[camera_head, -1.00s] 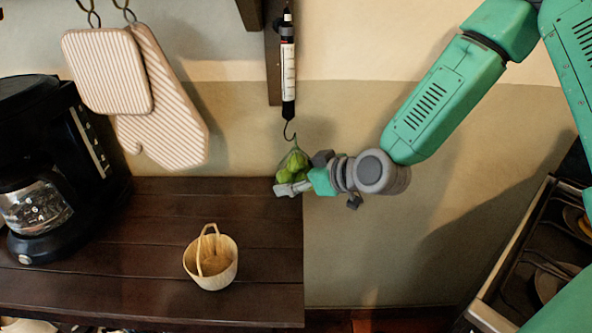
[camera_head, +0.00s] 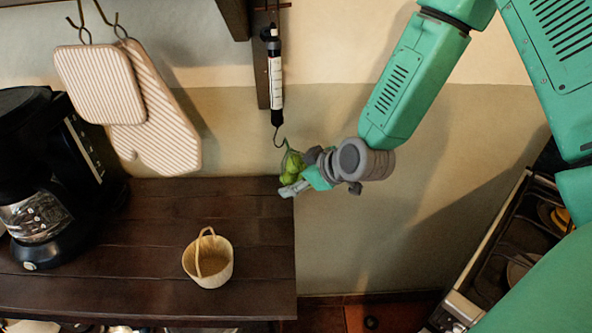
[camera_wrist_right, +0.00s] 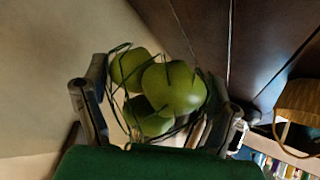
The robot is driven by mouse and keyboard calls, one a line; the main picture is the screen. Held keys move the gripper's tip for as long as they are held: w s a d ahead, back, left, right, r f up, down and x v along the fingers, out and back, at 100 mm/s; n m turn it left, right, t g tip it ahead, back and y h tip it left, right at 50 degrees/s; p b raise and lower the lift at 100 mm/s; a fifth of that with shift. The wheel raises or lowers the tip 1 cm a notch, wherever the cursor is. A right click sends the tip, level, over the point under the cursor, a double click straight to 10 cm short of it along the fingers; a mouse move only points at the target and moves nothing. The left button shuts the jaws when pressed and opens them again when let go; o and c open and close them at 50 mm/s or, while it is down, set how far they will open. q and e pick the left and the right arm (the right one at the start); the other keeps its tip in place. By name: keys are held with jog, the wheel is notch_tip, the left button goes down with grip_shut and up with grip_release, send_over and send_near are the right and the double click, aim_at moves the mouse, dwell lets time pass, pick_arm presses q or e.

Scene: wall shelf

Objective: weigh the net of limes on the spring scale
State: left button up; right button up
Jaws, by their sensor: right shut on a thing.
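The net of limes (camera_head: 292,168) is a dark green mesh with several green limes. It also shows in the right wrist view (camera_wrist_right: 172,88), between the two fingers. My right gripper (camera_head: 293,187) is shut on the net, just beyond the right edge of the wooden counter. The spring scale (camera_head: 276,80) hangs upright on the wall, with a dark hook (camera_head: 280,138) at its lower end. The top of the net is close below the hook. I cannot tell whether they touch. My left gripper is out of view.
A small woven basket (camera_head: 208,261) stands on the wooden counter (camera_head: 130,250). A black coffee maker (camera_head: 45,165) stands at the left. Striped oven mitts (camera_head: 160,130) hang from wall hooks. A stove (camera_head: 490,250) is at the lower right.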

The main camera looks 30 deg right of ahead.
jog(key=shift+r, duration=0.2)
jog(key=shift+s+d+r+p, duration=0.25)
jog(key=shift+r+p, duration=0.25)
jog(key=shift+r, duration=0.05)
jog(key=shift+s+d+r, duration=0.1)
jog(key=shift+d, duration=0.05)
jog(key=shift+s+d+p, duration=0.35)
jog(key=shift+s+d, duration=0.15)
jog(key=shift+d, duration=0.35)
jog(key=shift+s+d+p, duration=0.3)
jog(key=shift+s+d, duration=0.15)
jog(key=shift+d, duration=0.35)
jog(key=shift+d, duration=0.1)
